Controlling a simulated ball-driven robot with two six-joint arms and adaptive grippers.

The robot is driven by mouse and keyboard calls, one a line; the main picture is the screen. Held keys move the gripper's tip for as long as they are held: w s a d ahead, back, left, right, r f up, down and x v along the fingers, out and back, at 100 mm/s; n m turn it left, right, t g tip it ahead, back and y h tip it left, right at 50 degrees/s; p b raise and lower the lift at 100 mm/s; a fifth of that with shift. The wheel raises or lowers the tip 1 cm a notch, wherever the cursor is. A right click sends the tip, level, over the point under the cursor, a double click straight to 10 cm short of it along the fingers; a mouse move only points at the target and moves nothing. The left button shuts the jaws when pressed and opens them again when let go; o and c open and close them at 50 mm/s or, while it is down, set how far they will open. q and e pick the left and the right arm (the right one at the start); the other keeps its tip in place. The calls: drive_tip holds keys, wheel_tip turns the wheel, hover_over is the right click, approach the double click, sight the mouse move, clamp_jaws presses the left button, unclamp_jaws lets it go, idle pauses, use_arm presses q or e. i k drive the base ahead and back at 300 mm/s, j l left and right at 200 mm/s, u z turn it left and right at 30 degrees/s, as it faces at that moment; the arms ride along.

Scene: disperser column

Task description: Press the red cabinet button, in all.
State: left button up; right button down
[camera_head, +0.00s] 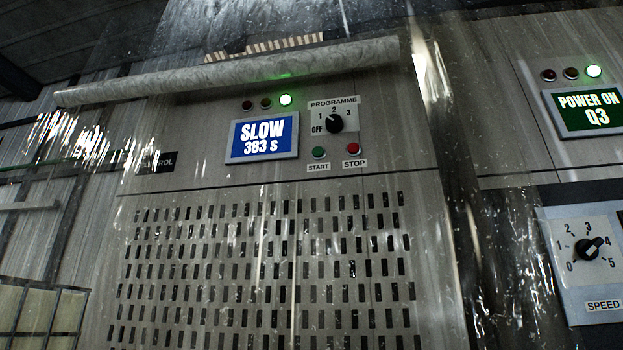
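The red button (353,148) sits on the front of the grey cabinet (205,180), above a white STOP label (354,163). A green button (319,153) with a START label is just to its left. Above them is a programme knob (334,122) with marks OFF, 1, 2 and 3. A blue display (262,137) to the left reads SLOW 383 S. A green lamp is lit above it, beside two dark lamps. Neither gripper is in view. Nothing covers the red button.
A pale round bar (230,72) runs across the cabinet's top. At right, a second cabinet has a green display (590,110) reading POWER ON Q3 and a speed knob (587,249). A caged pale container (40,312) stands at lower left. Bright streaks cross the view.

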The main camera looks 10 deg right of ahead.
sight(353, 148)
drive_tip(key=i+j+z, duration=0.1)
drive_tip(key=i+j, duration=0.25)
drive_tip(key=j, duration=0.15)
drive_tip(key=i+j, duration=0.35)
drive_tip(key=j, duration=0.15)
drive_tip(key=z, duration=0.05)
